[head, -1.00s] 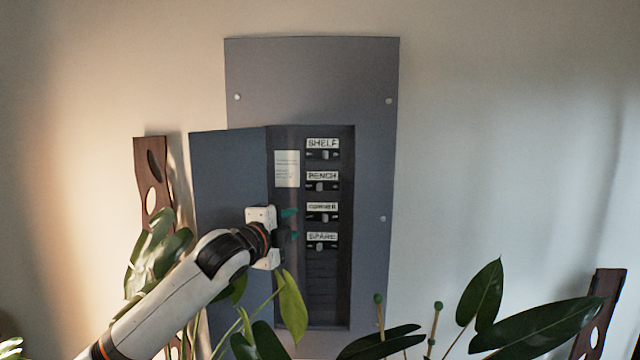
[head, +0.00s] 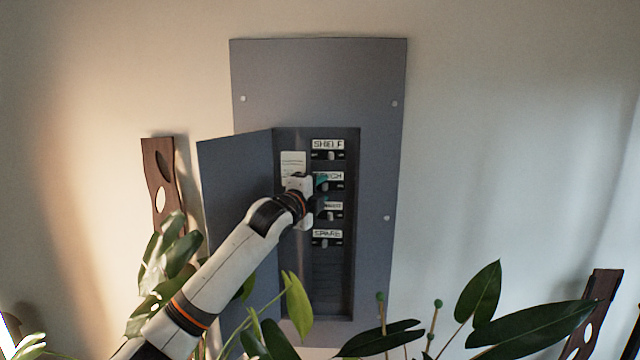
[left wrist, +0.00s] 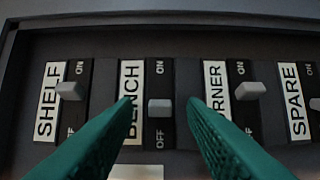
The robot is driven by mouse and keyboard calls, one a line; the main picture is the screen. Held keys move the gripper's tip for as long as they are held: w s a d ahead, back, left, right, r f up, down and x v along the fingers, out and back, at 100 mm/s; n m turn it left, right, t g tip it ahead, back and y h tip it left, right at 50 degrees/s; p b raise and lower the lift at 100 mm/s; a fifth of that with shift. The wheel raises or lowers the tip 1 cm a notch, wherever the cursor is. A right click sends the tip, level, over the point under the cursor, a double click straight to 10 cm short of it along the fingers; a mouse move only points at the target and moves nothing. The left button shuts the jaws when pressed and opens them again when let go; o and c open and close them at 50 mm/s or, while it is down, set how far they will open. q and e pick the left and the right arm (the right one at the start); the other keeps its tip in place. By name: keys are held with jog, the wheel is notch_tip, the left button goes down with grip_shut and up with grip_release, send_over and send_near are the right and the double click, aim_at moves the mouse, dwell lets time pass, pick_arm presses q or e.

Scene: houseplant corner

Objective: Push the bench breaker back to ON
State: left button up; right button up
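The bench breaker (left wrist: 160,107) sits in the row of breakers, under its BENCH label. Its grey handle is nearer the OFF mark than the ON mark in the left wrist view, lower than the shelf handle (left wrist: 72,90) and the corner handle (left wrist: 249,90). My left gripper (left wrist: 159,103) is open, its two teal fingers apart on either side of the bench handle in the picture; I cannot tell whether they touch anything. In the head view my left gripper (head: 322,184) is at the bench row and partly covers it. My right gripper is not in view.
The panel door (head: 235,220) stands open on the left, close beside my left arm. The spare breaker (head: 326,240) is lowest in the row. Plant leaves (head: 290,310) rise in front of the panel's lower part. The wall right of the panel is clear.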

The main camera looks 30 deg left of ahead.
aim_at(329, 186)
pick_arm(q)
jog(key=shift+w, duration=0.15)
jog(key=shift+c, duration=0.4)
grip_shut()
jog(key=shift+d+n+y, duration=0.15)
jog(key=shift+n+y, duration=0.15)
jog(key=shift+y, duration=0.2)
jog(key=n+y, duration=0.1)
jog(key=y, duration=0.1)
jog(key=shift+w+d+n+g+y+b, duration=0.1)
jog(key=shift+d+n+g+y+b, duration=0.25)
jog(key=shift+d+n+g+y, duration=0.05)
jog(key=n+y, duration=0.1)
jog(key=n+g+y, duration=0.1)
jog(key=y, duration=0.1)
jog(key=d+n+g+y, duration=0.1)
jog(key=shift+w+d+f+n+y+b, duration=0.1)
jog(key=shift+w+n+y+b, duration=0.2)
jog(key=shift+y, duration=0.1)
jog(key=shift+w+d+n+g+y+b, duration=0.15)
jog(key=shift+n+g+y, duration=0.5)
jog(key=shift+g+y, duration=0.15)
jog(key=shift+w+d+n+g+y+b, duration=0.1)
jog(key=shift+w+n+g+y+b, duration=0.1)
jog(key=shift+n+g+y, duration=0.65)
jog(key=shift+w+d+n+g+y+b, duration=0.15)
jog(key=shift+n+g+y, duration=0.45)
jog(key=shift+g, duration=0.35)
